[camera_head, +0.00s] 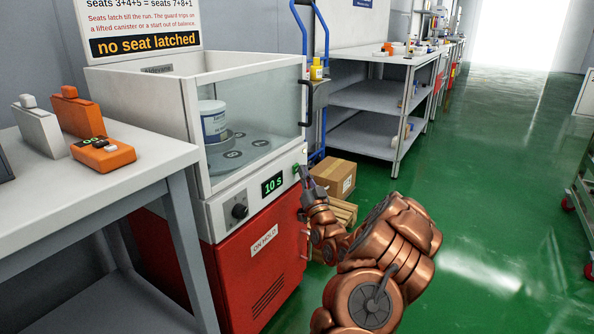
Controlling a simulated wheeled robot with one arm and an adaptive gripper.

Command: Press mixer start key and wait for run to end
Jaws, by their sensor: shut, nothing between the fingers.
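The mixer (155,105) is a white cabinet with a glass guard (254,115) over its chamber, on a red base (268,262). Its front panel has a black knob (239,211), a display (272,184) reading "10 s" and a small green key (296,169) at the right end. A white and blue canister (213,122) stands on the numbered round plate (248,150) inside. My gripper (303,175) is shut and empty, with its tip right by the green key. I cannot tell whether it touches it. The sign (146,41) above reads "no seat latched".
A white table (150,163) at left holds an orange device (103,154) and chargers or similar units. A blue hand truck (325,40) and shelving (372,95) are beyond.

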